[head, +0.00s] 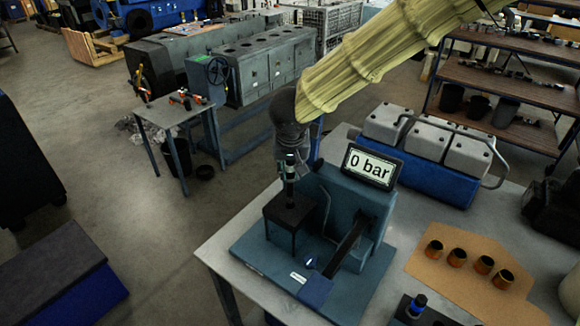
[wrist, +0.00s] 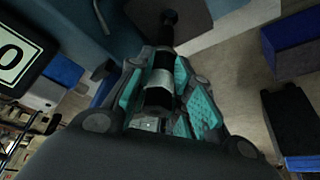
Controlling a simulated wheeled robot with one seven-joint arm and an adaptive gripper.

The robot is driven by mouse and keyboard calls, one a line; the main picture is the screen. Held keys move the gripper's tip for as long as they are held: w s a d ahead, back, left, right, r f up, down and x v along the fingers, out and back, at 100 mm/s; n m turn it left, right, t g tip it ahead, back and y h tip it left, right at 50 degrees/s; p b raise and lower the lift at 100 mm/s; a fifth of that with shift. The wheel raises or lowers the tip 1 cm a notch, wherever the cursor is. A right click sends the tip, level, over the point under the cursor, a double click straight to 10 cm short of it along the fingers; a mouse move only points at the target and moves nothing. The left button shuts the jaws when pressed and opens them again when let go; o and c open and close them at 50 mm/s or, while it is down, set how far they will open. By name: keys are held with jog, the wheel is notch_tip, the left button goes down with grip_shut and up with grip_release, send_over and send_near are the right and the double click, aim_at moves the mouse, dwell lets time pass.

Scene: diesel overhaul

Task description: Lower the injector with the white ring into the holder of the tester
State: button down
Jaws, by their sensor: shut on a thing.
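The injector (head: 290,172) stands roughly upright in my gripper (head: 289,162), above the dark holder (head: 291,212) of the blue-grey tester (head: 322,256). In the wrist view my gripper (wrist: 160,92) is shut on the injector (wrist: 158,99), with teal pads on both sides of it. A pale ring band shows on the injector between the pads. Its dark far end points at the holder's dark top (wrist: 197,28). In the head view its lower end overlaps the holder top. I cannot tell whether it touches or enters the bore.
The tester's display (head: 371,167) reads 0 bar. A lever (head: 347,238) stands right of the holder.

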aim_at(290, 185)
jog(key=shift+f, duration=1.75)
jog(key=shift+p, duration=0.95)
jog(key=shift+f, duration=1.75)
jog(key=shift+r+p, duration=0.1)
jog(key=shift+p, duration=0.7)
